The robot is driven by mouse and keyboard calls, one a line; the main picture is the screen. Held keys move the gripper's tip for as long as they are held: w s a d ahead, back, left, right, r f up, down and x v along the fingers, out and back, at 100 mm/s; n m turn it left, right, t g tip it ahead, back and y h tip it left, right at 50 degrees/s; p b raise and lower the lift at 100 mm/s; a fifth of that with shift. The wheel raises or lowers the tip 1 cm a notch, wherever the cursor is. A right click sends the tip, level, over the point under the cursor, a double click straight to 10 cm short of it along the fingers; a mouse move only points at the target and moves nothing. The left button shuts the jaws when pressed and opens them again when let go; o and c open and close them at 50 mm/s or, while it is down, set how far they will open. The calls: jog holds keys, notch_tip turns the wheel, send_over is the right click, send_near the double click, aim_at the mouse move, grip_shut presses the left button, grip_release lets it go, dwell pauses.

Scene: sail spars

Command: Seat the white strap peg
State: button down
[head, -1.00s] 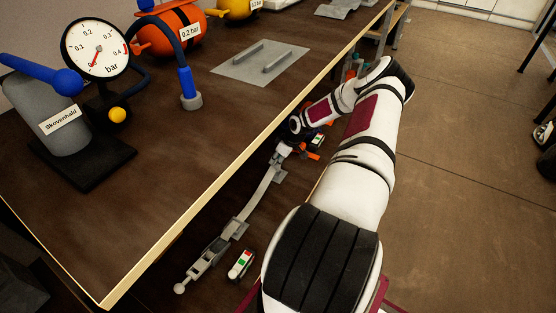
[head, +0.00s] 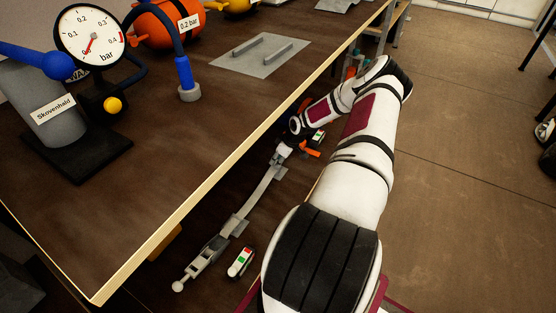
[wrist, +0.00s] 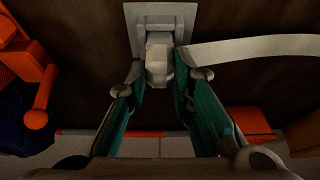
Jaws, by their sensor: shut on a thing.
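The white strap peg (wrist: 158,62) is in the upper middle of the wrist view, between the tips of my gripper (wrist: 159,76). The teal-padded fingers are shut on its sides. Behind the peg is a square grey plate (wrist: 131,18); I cannot tell how deep the peg sits in it. A white strap (wrist: 255,45) runs off to the right from beside the peg. In the head view the strap (head: 262,190) curves below the bench edge to a grey fitting (head: 208,252). The fingers are small and partly hidden by my arm there.
The bench (head: 130,215) with its pale edge overhangs the work area. A small white block with green and red marks (head: 240,262) lies beside the grey fitting. Orange parts (wrist: 20,65) stand left of my gripper. A pressure gauge (head: 91,36) stands on the bench.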

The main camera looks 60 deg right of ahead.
jog(key=shift+f+b, duration=0.3)
jog(key=shift+f, duration=0.1)
jog(key=c, duration=1.3)
grip_release()
jog(key=v, duration=1.2)
jog(key=shift+r, duration=0.15)
